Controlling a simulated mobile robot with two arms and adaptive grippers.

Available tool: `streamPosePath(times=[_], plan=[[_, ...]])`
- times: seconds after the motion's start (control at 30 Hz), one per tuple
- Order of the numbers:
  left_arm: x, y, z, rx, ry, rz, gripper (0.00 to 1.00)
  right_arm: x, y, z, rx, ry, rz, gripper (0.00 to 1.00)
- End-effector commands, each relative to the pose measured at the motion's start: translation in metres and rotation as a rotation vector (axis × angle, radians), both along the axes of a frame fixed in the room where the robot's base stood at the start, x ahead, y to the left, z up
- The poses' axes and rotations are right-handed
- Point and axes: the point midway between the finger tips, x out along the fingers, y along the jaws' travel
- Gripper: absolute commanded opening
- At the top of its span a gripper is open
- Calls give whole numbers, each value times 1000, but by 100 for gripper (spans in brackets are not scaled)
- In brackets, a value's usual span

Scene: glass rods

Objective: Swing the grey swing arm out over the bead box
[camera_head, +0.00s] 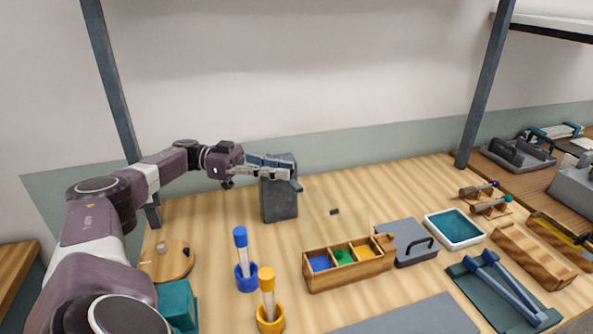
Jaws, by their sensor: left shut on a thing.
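The bead box (352,276) is a wooden box in the middle of the table, with blue, green and yellow compartments. A dark grey upright block (279,203) stands behind it to the left. The grey swing arm (296,183) appears at the top of this block, partly hidden by my gripper, and is not over the bead box. My left gripper (284,172) reaches in from the left at the block's top and is shut on the grey part there, which seems to be the swing arm. My right gripper is not in view.
A blue-topped tube (241,238) and a yellow-topped tube (267,280) stand in holders left of the box. A grey handled lid (409,243) and a teal-lined tray (454,229) lie to the right. The table behind the box is mostly clear.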

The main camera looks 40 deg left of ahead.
Motion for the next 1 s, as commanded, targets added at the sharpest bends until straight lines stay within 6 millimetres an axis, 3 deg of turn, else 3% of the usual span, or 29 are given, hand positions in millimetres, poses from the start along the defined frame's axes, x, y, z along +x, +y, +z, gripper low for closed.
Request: streamPosePath(times=[0.3,0.33,0.5,0.8,1.0], plan=[[-1,1,1,-1,-3,0,0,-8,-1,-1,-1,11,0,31],[-1,1,1,-1,-3,0,16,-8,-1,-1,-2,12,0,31],[-1,1,1,0,-1,0,32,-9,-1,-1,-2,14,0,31],[0,0,3,0,-1,0,32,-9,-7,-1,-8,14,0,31],[-1,0,31,1,-5,-1,32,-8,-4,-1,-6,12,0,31]])
